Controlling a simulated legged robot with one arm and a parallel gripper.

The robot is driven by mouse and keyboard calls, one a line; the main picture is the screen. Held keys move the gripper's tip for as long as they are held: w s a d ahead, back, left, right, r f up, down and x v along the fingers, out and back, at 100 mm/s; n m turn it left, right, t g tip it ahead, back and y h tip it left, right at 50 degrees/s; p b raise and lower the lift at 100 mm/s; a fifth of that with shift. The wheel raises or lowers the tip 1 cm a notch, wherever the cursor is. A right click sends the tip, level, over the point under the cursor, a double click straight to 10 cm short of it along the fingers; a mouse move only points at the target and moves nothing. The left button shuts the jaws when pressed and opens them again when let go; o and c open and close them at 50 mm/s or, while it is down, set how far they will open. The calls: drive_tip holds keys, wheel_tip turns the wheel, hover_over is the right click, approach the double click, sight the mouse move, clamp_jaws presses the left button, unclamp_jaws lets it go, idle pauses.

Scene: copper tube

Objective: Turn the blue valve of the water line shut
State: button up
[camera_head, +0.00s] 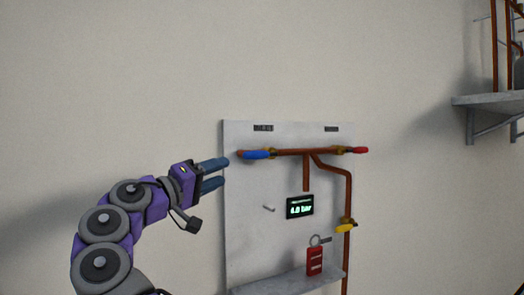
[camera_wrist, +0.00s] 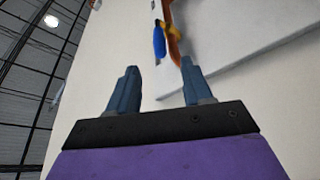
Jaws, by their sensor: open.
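The blue valve handle (camera_head: 257,155) is at the left end of the horizontal copper pipe (camera_head: 292,152), near the top of a grey wall panel (camera_head: 262,212). The handle lies along the pipe. My gripper (camera_head: 214,173) is open and empty, just left of the panel's edge and the blue handle, its blue fingers pointing right. In the wrist view, the blue handle (camera_wrist: 159,42) shows beyond and between the open fingers (camera_wrist: 158,85), apart from them, with the orange-brown pipe beside it.
A red valve handle (camera_head: 360,150) is at the pipe's right end, and a yellow one (camera_head: 346,227) sits lower right. A display (camera_head: 300,206) reads about 4.0 bar. A peg (camera_head: 268,208) sticks out left of it. A red tag (camera_head: 314,261) stands at the panel's shelf (camera_head: 285,283).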

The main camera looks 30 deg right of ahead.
drive_tip(key=p, duration=0.1)
approach(259, 155)
drive_tip(key=shift+w+d+r, duration=0.15)
drive_tip(key=shift+w, duration=0.45)
drive_tip(key=shift+w+d+r, duration=0.15)
drive_tip(key=shift+w, duration=0.5)
drive_tip(key=x, duration=0.3)
drive_tip(key=p+x, duration=0.1)
drive_tip(key=x, duration=0.2)
drive_tip(key=s+p+x, duration=0.1)
drive_tip(key=x, duration=0.2)
drive_tip(key=shift+w+d+f, duration=0.1)
drive_tip(key=shift+d+f, duration=0.2)
drive_tip(key=shift+d, duration=0.3)
drive_tip(key=shift+w+d+p, duration=0.15)
drive_tip(key=shift+p, duration=0.15)
drive_tip(key=shift+w+a+r, duration=0.15)
drive_tip(key=shift+a+r, duration=0.05)
drive_tip(key=shift+a, duration=0.65)
drive_tip(key=shift+d, duration=0.95)
drive_tip(key=c, duration=0.5)
drive_tip(key=shift+a+f, duration=0.1)
drive_tip(key=shift+a, duration=0.05)
clamp_jaws()
